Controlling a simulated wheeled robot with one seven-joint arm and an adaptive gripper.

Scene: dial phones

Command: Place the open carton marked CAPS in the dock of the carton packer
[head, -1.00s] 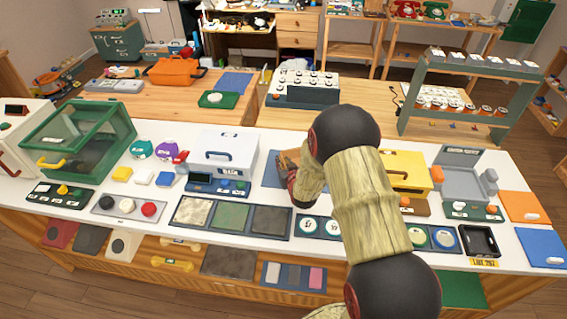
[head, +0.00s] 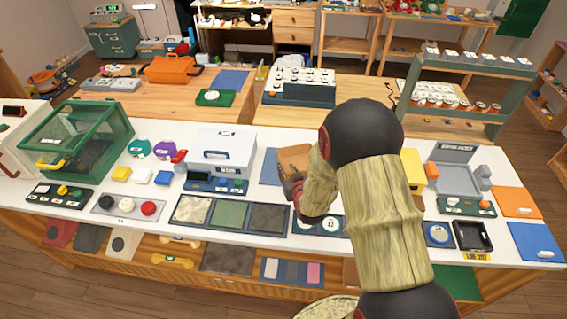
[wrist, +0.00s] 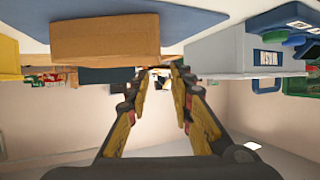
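A brown carton (head: 296,157) stands on the blue mat (head: 271,168) in the middle of the white counter, partly hidden by my arm. In the wrist view, which looks upside down, the carton (wrist: 105,40) fills the upper left. Its marking cannot be read. My gripper (head: 291,178) is at the near side of the carton; in the wrist view my gripper (wrist: 164,70) has its fingers apart with nothing seen between them. The tips are beside the carton's edge; contact cannot be told. A grey machine (head: 457,180) with a labelled upright panel, apparently the carton packer, stands at the right.
A white box (head: 222,155) with a handle stands left of the carton. A yellow box (head: 413,172), partly behind my arm, stands between carton and grey machine. A black tray (head: 473,236) lies in front of the machine. A green shelf rack (head: 465,90) rises behind.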

